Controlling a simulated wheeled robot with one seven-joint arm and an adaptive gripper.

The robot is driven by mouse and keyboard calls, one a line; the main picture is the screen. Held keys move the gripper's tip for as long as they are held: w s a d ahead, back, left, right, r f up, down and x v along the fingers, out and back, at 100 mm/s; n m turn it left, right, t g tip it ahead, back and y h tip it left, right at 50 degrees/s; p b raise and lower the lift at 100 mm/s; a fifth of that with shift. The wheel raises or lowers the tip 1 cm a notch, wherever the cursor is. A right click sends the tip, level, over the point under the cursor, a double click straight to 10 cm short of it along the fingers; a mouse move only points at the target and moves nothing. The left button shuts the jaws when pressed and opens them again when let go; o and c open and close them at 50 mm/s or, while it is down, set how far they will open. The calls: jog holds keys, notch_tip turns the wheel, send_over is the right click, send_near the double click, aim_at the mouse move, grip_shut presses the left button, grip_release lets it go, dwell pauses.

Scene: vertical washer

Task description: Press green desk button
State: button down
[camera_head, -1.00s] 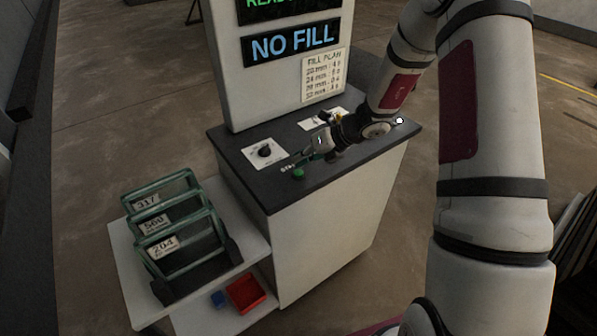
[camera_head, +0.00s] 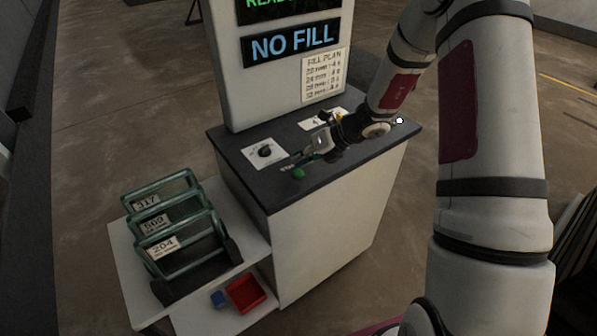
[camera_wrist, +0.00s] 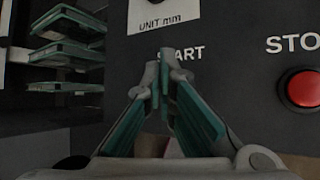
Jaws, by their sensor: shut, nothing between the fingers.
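The green button (camera_head: 298,174) sits near the front edge of the dark desk top (camera_head: 330,178), beside a small white label. My gripper (camera_head: 296,160) is low over the desk, its fingertips just behind the button in the head view. I cannot tell whether they touch it. In the wrist view my gripper (camera_wrist: 160,68) is shut and empty, with its tips over part of the START lettering (camera_wrist: 187,54). The green button does not show there and may be hidden behind the fingers.
A red button (camera_wrist: 302,88) by STOP lettering is right in the wrist view. A black knob (camera_head: 265,151) on a white plate stands left of my gripper. A screen (camera_head: 292,43) reads NO FILL. Green-framed racks (camera_head: 170,225) and a red bin (camera_head: 246,293) stand lower left.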

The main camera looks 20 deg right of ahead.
aim_at(300, 170)
jog(key=shift+f, duration=0.15)
jog(key=shift+f, duration=0.3)
jog(key=shift+f, duration=0.55)
dwell(0.7)
jog(key=shift+r, duration=1)
jog(key=shift+r+p, duration=0.7)
jog(key=shift+r, duration=1.8)
